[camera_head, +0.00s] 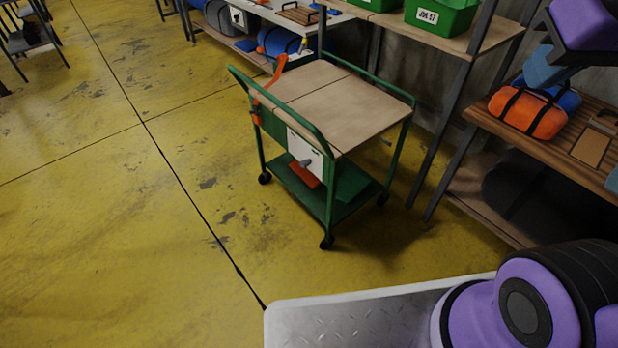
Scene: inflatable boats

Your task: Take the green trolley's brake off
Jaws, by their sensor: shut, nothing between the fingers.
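The green trolley (327,208) stands in the middle of the yellow floor, with a wooden top and a green lower shelf on black castors. An orange lever (276,71) sticks up at its left end, by the green handle rail. An orange piece (256,112) sits lower on the same end. A white panel (306,153) with a grey knob (305,163) is on that end too. I cannot tell from the picture whether the brake is on. My gripper is not in view; only purple links of my arm show at the right.
A wooden shelf rack (545,150) with an orange rolled bag (528,113) stands right of the trolley. Green crates (440,14) and a blue roll (278,41) are on shelving behind. The floor left of the trolley is clear. My metal base deck is at the bottom.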

